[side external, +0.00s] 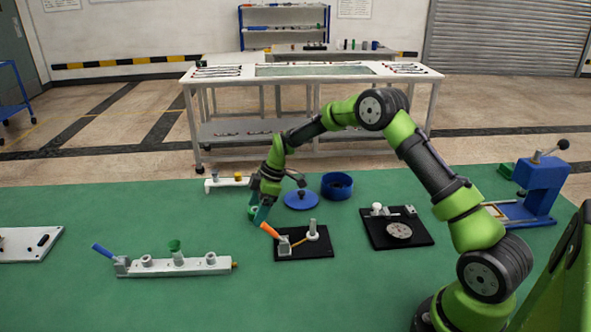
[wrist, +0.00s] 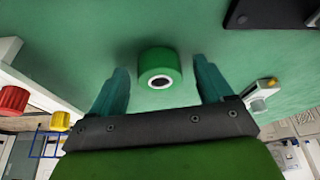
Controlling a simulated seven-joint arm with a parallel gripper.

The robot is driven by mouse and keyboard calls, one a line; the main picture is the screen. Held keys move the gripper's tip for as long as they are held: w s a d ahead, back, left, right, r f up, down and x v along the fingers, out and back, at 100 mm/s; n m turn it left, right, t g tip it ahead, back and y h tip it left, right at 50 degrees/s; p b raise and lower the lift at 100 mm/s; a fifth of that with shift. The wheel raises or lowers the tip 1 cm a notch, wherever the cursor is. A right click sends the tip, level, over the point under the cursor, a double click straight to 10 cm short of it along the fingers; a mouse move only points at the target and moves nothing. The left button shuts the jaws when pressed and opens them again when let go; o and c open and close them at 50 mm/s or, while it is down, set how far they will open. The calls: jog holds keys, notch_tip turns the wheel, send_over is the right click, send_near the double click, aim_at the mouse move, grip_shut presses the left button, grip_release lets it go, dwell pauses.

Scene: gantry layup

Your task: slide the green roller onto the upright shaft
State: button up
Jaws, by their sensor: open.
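The green roller (wrist: 160,62) has a pale end face with a dark central hole. It lies on the green mat between the two teal fingers of my gripper (wrist: 160,85), with a visible gap on each side. In the side view the roller (side external: 252,211) is partly hidden by my gripper (side external: 262,213), which points down, open and empty. A short grey upright post (side external: 312,227), which looks like the shaft, stands on a black plate (side external: 290,254) right of my gripper. A clamp with an orange handle (side external: 269,230) is on the same plate. Part of a dark plate (wrist: 265,12) shows in the wrist view.
A white fixture (side external: 215,186) with knobs stands behind my gripper. A blue disc (side external: 301,201) and a blue bowl (side external: 337,187) lie behind the plate. A white rail (side external: 205,262) with a blue handle is front left. Another black plate (side external: 415,238) is to the right.

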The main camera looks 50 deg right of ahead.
jog(key=shift+r, duration=0.1)
jog(key=c, duration=1.1)
jog(key=shift+r, duration=0.2)
jog(key=shift+c, duration=0.2)
jog(key=w+a+r+v, duration=0.1)
jog(key=v, duration=1.2)
jog(key=s+n+g, duration=0.2)
jog(key=s+n, duration=0.4)
jog(key=s, duration=0.9)
jog(key=shift+s+y, duration=0.15)
jog(key=shift+y, duration=0.25)
